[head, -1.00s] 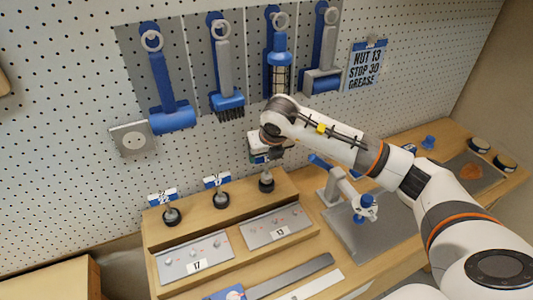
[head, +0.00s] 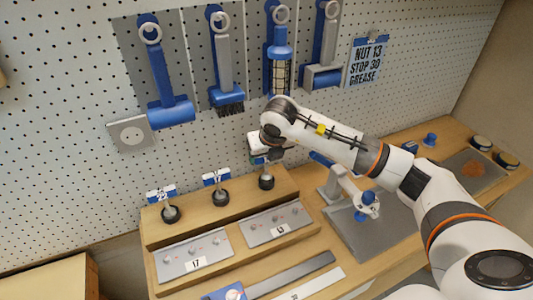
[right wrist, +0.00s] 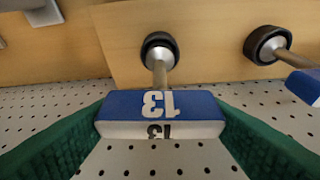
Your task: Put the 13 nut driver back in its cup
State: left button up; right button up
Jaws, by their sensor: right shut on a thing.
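The 13 nut driver has a blue and white handle (right wrist: 160,112) marked 13, seen upside down in the right wrist view. My right gripper (head: 264,156) is shut on this handle, with a green finger on each side. The driver's metal shaft (right wrist: 160,73) runs from the handle to a black round cup (right wrist: 160,41). Its end shows within the cup's ring; I cannot tell how deep it sits. In the head view this cup (head: 266,182) is the rightmost on the wooden step, right under my gripper. My left gripper is not in view.
Two other drivers with blue tags stand in cups (head: 222,197) and (head: 170,214) to the left. Grey plates marked 17 (head: 195,258) and 13 (head: 276,225) lie in front. A pegboard with hanging tools rises behind. A small grey stand (head: 335,185) is to the right.

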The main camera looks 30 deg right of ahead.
jog(key=shift+f+b, duration=0.5)
jog(key=shift+f, duration=0.05)
jog(key=o, duration=1.3)
jog(key=shift+c, duration=0.2)
jog(key=shift+s+r, duration=0.25)
jog(key=shift+r, duration=0.2)
jog(key=b+v, duration=0.3)
jog(key=v, duration=0.8)
